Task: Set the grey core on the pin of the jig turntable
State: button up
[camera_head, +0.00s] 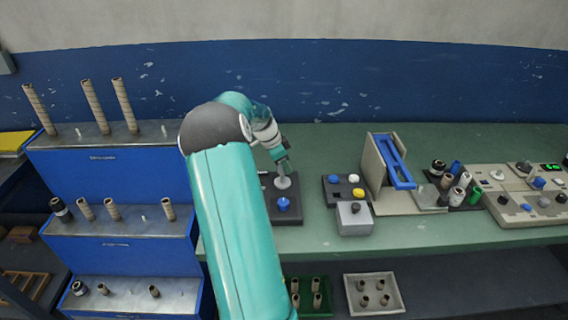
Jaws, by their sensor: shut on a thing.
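My gripper (281,164) points down over a dark jig base (288,217) on the green bench. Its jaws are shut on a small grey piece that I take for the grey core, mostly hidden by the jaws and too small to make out. Right below the jaws is a light grey round part (284,183), which looks like the jig turntable. The pin is hidden. I cannot tell whether the held core touches the turntable. A blue knob (283,204) sits on the front of the jig base.
A blue stepped rack (118,168) with several brown tubes stands at left. A white tray (348,298) lies lower.

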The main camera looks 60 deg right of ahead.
aim_at(288, 180)
jog(key=shift+f, duration=0.15)
jog(key=shift+f, duration=0.25)
jog(key=shift+f, duration=1.8)
dwell(1.1)
jog(key=o, duration=1)
jog(key=shift+w, duration=0.1)
jog(key=shift+r, duration=0.15)
jog(key=shift+c, duration=0.3)
